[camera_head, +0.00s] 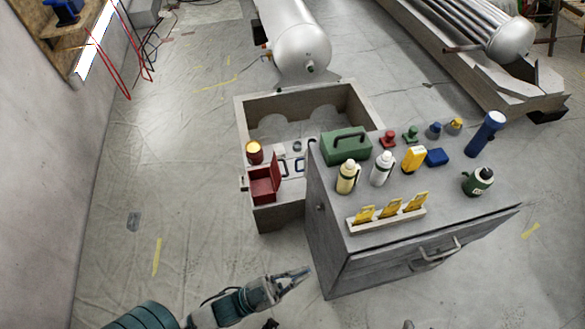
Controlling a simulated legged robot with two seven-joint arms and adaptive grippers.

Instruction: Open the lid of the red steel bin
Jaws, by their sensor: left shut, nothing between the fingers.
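The red steel bin (262,191) is a small dark red box at the front left of the wooden crate, beside the grey cabinet. A red panel (275,166) stands upright at its right side and looks like its lid, raised. My left gripper (303,272) is shut and empty, low in front of the crate and left of the cabinet's front. It is well apart from the bin. My right gripper cannot be made out in the view.
The wooden crate (240,135) also holds an amber-topped red can (254,152). The grey cabinet (330,215) closely flanks the bin on the right, with a green toolbox (345,146), bottles and a flashlight (487,133) on top. Sheeted floor to the left is clear.

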